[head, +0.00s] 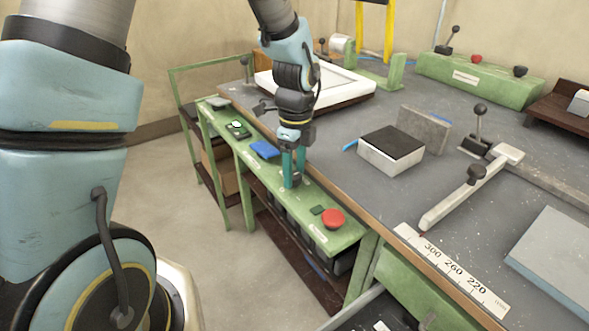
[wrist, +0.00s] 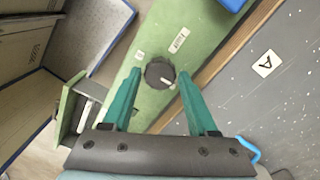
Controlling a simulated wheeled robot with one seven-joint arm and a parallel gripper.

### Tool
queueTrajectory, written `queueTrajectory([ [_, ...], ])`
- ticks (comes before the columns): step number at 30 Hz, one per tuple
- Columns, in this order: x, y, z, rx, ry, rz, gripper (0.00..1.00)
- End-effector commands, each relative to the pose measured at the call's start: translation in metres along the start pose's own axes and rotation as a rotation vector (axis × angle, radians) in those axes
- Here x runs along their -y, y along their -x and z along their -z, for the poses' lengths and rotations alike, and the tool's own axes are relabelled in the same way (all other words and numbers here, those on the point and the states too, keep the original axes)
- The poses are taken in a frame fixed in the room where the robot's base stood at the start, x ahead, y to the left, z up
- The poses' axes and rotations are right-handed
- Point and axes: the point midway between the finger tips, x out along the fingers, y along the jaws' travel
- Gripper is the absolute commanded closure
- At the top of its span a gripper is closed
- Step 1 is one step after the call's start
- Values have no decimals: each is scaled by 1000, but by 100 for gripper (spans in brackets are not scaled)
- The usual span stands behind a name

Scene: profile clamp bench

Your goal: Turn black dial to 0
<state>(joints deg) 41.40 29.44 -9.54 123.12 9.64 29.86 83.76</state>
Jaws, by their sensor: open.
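The black dial (wrist: 159,73) is a round knob with a pale pointer mark, set on the green control panel (wrist: 185,22). In the wrist view it lies between and just beyond the tips of my gripper (wrist: 160,73). The two teal fingers are apart, one on each side of it, and hold nothing. I cannot tell whether they touch the dial. In the head view my gripper (head: 293,182) points down at the panel and hides most of the dial. Small white labels sit near the dial, but their text is too small to read.
A red mushroom button (head: 333,218) and a small dark green button (head: 317,210) are on the panel near the gripper. A blue block (head: 265,149) lies further back on it. The grey bench (head: 365,190) runs alongside, with a black-topped block (head: 391,148).

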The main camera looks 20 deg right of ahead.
Motion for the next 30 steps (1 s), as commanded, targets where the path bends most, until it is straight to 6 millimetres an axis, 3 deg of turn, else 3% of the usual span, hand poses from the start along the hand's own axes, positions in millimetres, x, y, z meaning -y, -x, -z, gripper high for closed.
queueTrajectory([
  [7,0,-1,0,0,0,0,41],
  [23,0,-1,0,0,1,0,99],
  [30,0,0,0,0,7,-1,100],
])
